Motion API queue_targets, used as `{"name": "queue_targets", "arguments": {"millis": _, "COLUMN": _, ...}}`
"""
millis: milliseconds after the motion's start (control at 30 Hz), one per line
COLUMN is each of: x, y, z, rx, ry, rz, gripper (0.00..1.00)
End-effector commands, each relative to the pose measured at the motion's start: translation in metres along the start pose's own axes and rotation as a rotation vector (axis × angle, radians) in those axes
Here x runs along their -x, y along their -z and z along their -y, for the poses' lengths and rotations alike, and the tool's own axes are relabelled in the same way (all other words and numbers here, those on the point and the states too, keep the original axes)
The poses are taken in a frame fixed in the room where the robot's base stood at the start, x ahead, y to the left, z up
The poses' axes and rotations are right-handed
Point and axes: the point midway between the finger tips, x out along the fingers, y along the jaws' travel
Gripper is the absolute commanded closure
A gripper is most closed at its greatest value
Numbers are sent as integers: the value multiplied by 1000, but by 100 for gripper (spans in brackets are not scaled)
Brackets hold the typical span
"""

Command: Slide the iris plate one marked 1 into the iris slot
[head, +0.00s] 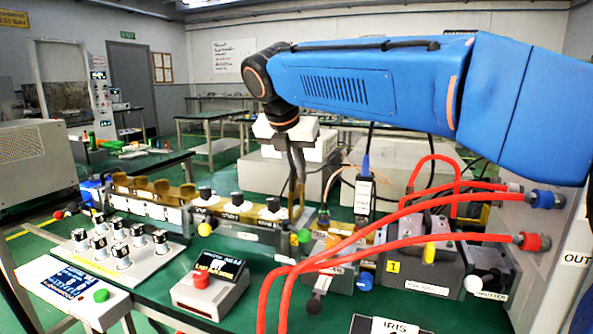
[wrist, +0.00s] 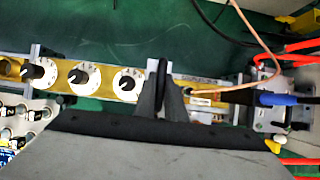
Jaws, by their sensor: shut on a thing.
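My gripper (head: 297,200) points down over the waveguide bench, right of the last white dial. In the wrist view its grey fingers (wrist: 160,95) are shut on a thin dark piece (wrist: 156,72), seen edge-on between them. No number shows on this piece, so I cannot tell if it is the iris plate. A yellow square marked 1 (head: 392,267) shows at the grey blocks on the right, apart from my gripper. A white sign reading IRIS (head: 395,327) stands at the front edge. I cannot make out the slot opening.
Thick red cables (head: 400,225) loop across the right of the bench. White dials with black knobs (head: 237,207) line the brass waveguide at left. A control box with a red button (head: 205,287) stands in front. Green bench shows bare behind the waveguide (wrist: 110,30).

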Motion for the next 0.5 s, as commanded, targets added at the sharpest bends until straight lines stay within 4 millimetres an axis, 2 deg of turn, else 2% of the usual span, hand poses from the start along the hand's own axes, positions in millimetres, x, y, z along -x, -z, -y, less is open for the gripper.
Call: {"name": "queue_targets", "arguments": {"millis": 500, "x": -7, "y": 4, "z": 0, "rx": 0, "ry": 0, "rz": 0, "gripper": 100}}
